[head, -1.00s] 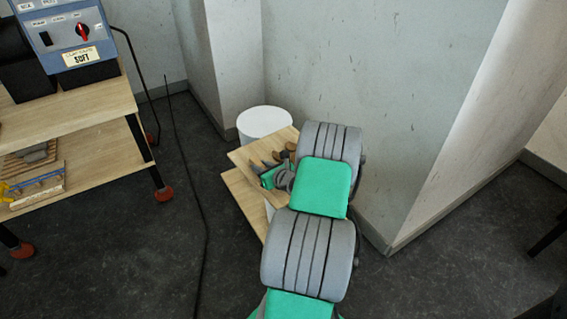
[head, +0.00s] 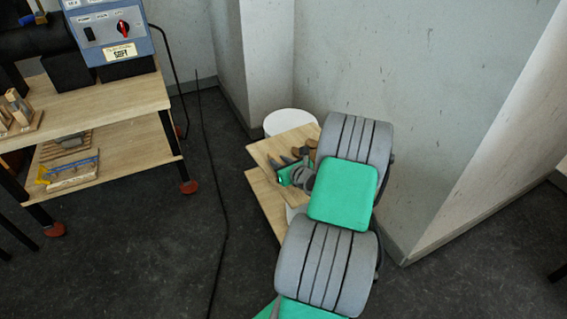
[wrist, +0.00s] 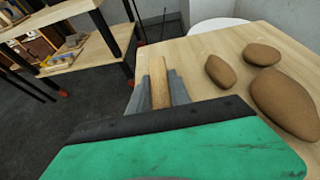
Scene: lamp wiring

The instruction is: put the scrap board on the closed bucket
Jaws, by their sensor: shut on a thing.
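I cannot tell how the strip joins the board. The closed bucket (head: 292,121), white with a flat lid, stands behind the board in the head view. The board hides its lower front. Its white rim shows in the wrist view (wrist: 218,25).
Walls close in behind and right of the bucket. A workbench (head: 110,97) with a blue power box (head: 108,35) stands left. A black cable (head: 213,175) crosses the floor.

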